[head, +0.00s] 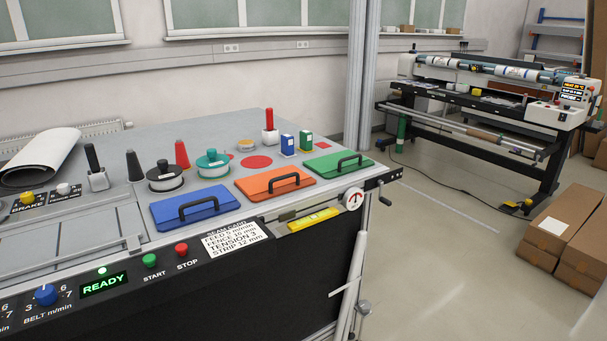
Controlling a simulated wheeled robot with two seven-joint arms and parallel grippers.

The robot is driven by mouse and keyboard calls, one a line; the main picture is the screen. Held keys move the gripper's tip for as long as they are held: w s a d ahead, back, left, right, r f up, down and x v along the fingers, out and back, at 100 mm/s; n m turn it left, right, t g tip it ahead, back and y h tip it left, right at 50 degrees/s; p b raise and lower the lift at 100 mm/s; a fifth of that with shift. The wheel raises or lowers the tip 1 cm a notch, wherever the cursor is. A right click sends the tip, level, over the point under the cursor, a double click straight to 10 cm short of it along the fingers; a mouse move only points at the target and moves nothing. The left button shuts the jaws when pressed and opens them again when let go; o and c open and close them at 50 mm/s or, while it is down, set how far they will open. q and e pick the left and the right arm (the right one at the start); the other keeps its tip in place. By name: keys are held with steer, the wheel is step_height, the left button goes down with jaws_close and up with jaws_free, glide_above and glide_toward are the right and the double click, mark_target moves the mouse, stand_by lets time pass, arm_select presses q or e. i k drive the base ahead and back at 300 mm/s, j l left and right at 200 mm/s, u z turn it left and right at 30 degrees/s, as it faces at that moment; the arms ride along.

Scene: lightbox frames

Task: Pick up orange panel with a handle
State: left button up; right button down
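The orange panel (262,191) lies flat near the front edge of the grey machine table in the head view. Its dark handle (284,178) stands up from its top. A blue panel (184,214) with a dark handle lies to its left, apart from it. A green panel (327,171) with a dark handle lies to its right. Neither of my grippers shows in this view.
A vertical metal post (358,75) rises at the table's right rear. Open floor (440,235) lies to the right.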

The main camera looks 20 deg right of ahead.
mark_target(275, 176)
steer(key=i+l, duration=0.1)
steer(key=l, duration=0.35)
steer(key=i+l, duration=0.1)
steer(key=l, duration=0.35)
steer(key=i+l, duration=0.1)
steer(key=l, duration=0.35)
